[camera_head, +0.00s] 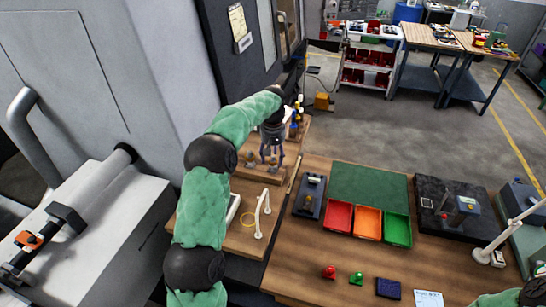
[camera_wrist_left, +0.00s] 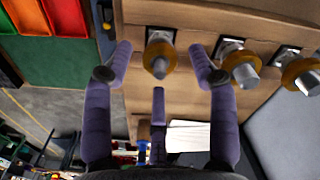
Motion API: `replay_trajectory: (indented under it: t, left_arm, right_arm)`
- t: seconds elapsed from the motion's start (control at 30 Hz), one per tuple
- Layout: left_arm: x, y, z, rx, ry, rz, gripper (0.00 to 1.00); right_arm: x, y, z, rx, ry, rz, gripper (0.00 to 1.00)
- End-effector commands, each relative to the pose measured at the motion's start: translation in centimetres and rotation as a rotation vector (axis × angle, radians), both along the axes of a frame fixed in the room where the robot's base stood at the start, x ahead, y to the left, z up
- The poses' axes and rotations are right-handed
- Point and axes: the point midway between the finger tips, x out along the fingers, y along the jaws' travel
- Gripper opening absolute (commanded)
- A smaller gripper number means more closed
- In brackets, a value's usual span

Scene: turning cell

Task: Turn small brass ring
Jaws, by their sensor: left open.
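My left gripper (camera_head: 272,153) is open, with purple fingers pointing down over a wooden board (camera_head: 245,173) on the bench beside the machine. In the left wrist view its spread fingers (camera_wrist_left: 160,66) stand around a brass ring part (camera_wrist_left: 159,66) with a grey stub; I see no clear contact. Two more brass ring parts, a middle one (camera_wrist_left: 241,73) and a right one (camera_wrist_left: 301,72), sit in a row beside it. The middle one is close to a finger. I cannot tell which is the small ring. My right gripper is out of view; only part of that arm shows.
The grey machine (camera_head: 110,70) stands at left. Red (camera_head: 338,217), orange (camera_head: 368,222) and green (camera_head: 398,229) bins and a green mat (camera_head: 369,184) lie to the right.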

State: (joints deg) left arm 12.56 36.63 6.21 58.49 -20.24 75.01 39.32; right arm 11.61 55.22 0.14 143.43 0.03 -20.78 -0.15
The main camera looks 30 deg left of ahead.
Motion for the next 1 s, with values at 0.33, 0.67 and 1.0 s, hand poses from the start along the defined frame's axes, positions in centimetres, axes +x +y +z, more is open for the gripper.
replay_trajectory:
  t: [0.33, 0.67, 1.0]
  left_arm:
    - [-0.04, 0.00, -0.81, 0.000, 0.001, 0.000, 0.58]
    - [-0.03, -0.01, -0.78, 0.000, 0.001, 0.000, 0.01]
    - [-0.02, -0.01, -0.73, 0.000, 0.001, -0.056, 0.01]
  right_arm:
    - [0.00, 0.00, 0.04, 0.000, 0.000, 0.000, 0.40]
    - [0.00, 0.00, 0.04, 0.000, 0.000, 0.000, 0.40]
    - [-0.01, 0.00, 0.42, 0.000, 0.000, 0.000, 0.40]
